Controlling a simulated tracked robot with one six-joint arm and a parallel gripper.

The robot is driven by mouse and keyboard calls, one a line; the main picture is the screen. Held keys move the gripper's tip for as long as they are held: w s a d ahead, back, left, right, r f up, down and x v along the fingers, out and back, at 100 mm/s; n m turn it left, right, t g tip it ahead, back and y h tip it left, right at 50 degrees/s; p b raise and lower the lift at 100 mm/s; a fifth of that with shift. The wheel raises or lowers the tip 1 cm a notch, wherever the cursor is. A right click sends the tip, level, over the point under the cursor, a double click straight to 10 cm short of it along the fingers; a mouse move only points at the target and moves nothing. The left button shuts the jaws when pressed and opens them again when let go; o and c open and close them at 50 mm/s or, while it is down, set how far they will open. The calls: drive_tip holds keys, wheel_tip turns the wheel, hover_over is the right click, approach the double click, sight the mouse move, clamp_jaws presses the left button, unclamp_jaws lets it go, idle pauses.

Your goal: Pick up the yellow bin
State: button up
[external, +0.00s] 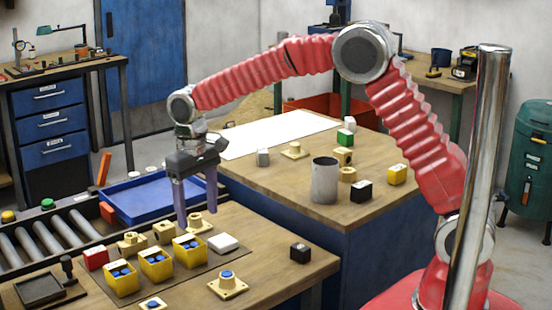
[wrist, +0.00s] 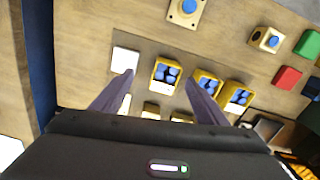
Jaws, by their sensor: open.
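Three small yellow bins holding blue pieces stand in a row on the near table. In the external view they are the left bin (external: 120,287), the middle bin (external: 156,271) and the right bin (external: 189,257). My gripper (external: 197,212) is open and empty, pointing down above and behind the right bin. In the wrist view, my gripper (wrist: 159,78) has its fingers spread, and one bin (wrist: 165,87) appears between the fingertips. The other two bins (wrist: 206,90) (wrist: 238,104) appear at and beyond the right finger.
A white block (external: 222,243) sits just right of the right bin. Brass-coloured parts (external: 163,231) stand close behind the bins. A red block (external: 96,258) is to the left, a black block (external: 300,253) to the right. A blue tray (external: 150,212) lies behind.

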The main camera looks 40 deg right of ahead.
drive_tip(key=shift+m, duration=0.9)
drive_tip(key=w+r, duration=0.1)
drive_tip(key=w+a+r, duration=0.1)
drive_tip(key=r, duration=0.1)
drive_tip(key=shift+w+a, duration=0.25)
drive_tip(key=shift+w, duration=0.15)
hover_over(188, 245)
drive_tip(key=s+a, duration=0.1)
drive_tip(key=s, duration=0.2)
wheel_tip(188, 245, down, 8)
drive_tip(key=shift+w+a+f, duration=0.1)
drive_tip(key=shift+w+f, duration=0.05)
drive_tip(key=shift+f, duration=0.2)
drive_tip(key=shift+a+f, duration=0.15)
drive_tip(key=shift+f, duration=2.45)
